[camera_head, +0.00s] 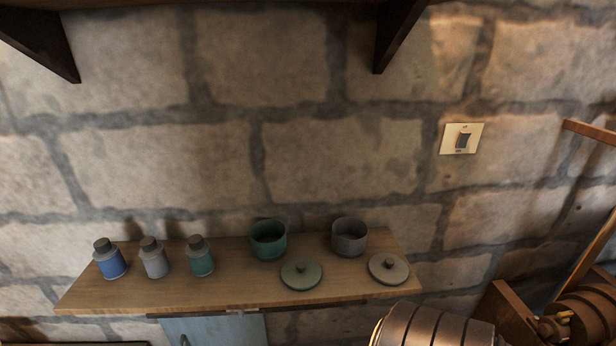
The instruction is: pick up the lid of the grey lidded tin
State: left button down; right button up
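The grey tin (349,238) stands open and upright toward the right end of a wooden shelf (215,290) against the stone wall. Its likely lid, a round grey lid (388,268) with a small knob on top, lies flat on the shelf in front of it and to the right, apart from the tin. A green tin (268,240) stands open to the left, with a green knobbed lid (301,273) lying in front of it. Neither of my grippers is in view.
Three small capped bottles, blue (110,260), grey (154,259) and green (200,257), stand at the shelf's left. A dark ribbed barrel shape (435,327) sits below the shelf's right end. Dark brackets (398,35) hang above. A light switch (461,139) is on the wall.

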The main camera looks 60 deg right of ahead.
aim_at(388, 268)
jog(key=z, duration=2.05)
